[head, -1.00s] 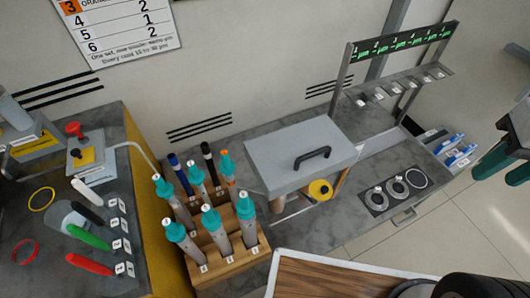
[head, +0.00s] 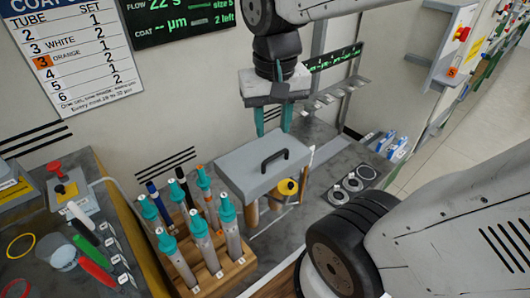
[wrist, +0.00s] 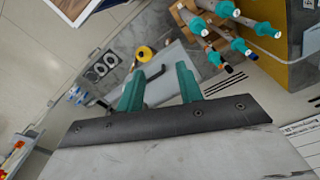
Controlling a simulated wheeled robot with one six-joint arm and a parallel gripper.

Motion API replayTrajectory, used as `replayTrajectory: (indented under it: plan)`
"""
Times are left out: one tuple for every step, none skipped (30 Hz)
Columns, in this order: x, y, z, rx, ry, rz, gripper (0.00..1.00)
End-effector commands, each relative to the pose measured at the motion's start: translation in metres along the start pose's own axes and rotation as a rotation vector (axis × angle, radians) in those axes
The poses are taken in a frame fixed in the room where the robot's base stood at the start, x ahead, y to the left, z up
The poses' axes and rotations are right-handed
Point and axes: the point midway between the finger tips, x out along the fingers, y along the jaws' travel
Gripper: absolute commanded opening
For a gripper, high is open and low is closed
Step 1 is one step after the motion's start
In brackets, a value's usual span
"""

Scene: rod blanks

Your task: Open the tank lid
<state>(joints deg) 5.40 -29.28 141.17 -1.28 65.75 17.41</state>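The tank lid (head: 240,171) is a flat grey slab with a black bar handle (head: 273,160) on top. In the wrist view my gripper (wrist: 160,88) is open, with the handle (wrist: 154,84) and the grey lid (wrist: 174,60) showing beyond and between the fingers. The inside of the tank is hidden under the lid.
A wooden rack (head: 236,269) with several teal-capped tubes stands left of the tank. A yellow round part (head: 287,187) is at the tank's front right. A plate with rings (head: 352,183) lies to the right. A metal stand with a green display (head: 335,58) is behind.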

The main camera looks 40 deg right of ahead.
Motion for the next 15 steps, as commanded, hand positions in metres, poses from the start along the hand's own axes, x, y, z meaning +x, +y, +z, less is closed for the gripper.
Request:
replayTrajectory:
  plan:
    - [0.01,0.001,-0.019,0.096,-0.029,0.016,0.36]
    - [0.015,0.002,-0.03,0.157,-0.038,0.024,0.36]
    - [0.023,0.004,-0.044,0.239,-0.052,0.035,0.36]
    - [0.029,0.005,-0.055,0.299,-0.06,0.043,0.36]
    - [0.036,0.007,-0.066,0.361,-0.07,0.052,0.36]
    - [0.046,0.01,-0.08,0.441,-0.081,0.064,0.36]
    - [0.054,0.013,-0.089,0.503,-0.09,0.074,0.36]
    - [0.063,0.015,-0.1,0.562,-0.098,0.084,0.36]
    - [0.075,0.019,-0.112,0.639,-0.108,0.098,0.36]
    - [0.084,0.022,-0.121,0.696,-0.115,0.107,0.36]
    - [0.094,0.025,-0.129,0.749,-0.122,0.117,0.36]
    - [0.105,0.03,-0.138,0.816,-0.129,0.13,0.36]
    - [0.114,0.033,-0.145,0.864,-0.134,0.138,0.36]
    - [0.122,0.035,-0.151,0.907,-0.139,0.147,0.36]
    - [0.133,0.039,-0.157,0.959,-0.145,0.157,0.36]
